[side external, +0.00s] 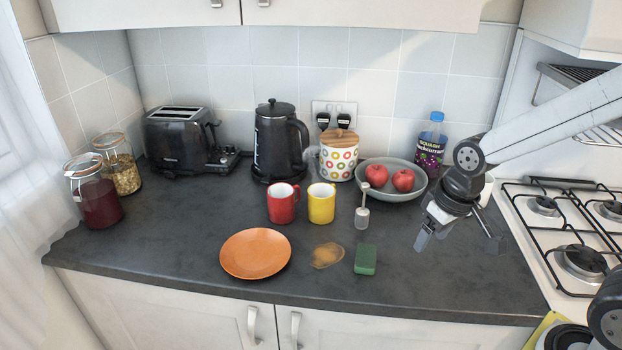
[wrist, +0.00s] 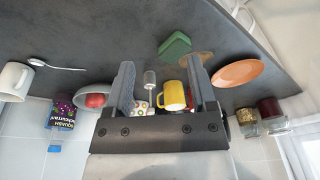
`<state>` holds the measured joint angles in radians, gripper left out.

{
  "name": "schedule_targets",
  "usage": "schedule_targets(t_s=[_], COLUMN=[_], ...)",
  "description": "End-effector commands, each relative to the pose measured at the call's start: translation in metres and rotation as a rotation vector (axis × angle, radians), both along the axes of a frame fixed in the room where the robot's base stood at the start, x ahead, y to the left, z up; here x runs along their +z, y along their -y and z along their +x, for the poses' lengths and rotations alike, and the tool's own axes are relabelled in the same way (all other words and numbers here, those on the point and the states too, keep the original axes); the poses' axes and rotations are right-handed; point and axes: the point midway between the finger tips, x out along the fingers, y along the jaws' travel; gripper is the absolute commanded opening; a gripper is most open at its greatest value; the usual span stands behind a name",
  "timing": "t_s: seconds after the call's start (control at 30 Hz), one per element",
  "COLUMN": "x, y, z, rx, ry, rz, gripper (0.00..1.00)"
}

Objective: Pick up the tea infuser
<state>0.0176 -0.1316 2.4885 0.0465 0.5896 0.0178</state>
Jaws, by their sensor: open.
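The tea infuser (side external: 362,213) stands upright on the dark counter, a small grey cylinder with a thin handle topped by a light knob. It is right of the yellow mug (side external: 321,203) and in front of the grey bowl (side external: 408,192). In the wrist view the infuser (wrist: 150,78) shows between the two fingers, beyond them, with part of it hidden by the gripper. My gripper (side external: 457,240) is open and empty, above the counter to the right of the infuser. Its spread fingers also show in the wrist view (wrist: 160,64).
A red mug (side external: 282,204), orange plate (side external: 255,254), brown spill (side external: 326,256) and green sponge (side external: 366,259) are nearby. The hob (side external: 565,225) is right.

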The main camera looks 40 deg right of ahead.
Motion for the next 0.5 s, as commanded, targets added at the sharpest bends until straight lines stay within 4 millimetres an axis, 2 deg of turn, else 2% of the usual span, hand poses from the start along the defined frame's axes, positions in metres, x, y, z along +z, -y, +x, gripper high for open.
schedule_targets(t_s=[0.27,0.5], x=[-0.006,-0.011], y=[0.001,-0.001], z=[0.007,0.019], rx=[-0.167,-0.39], ry=[-0.091,-0.213], rz=[0.096,0.24], gripper=[0.72,0.72])
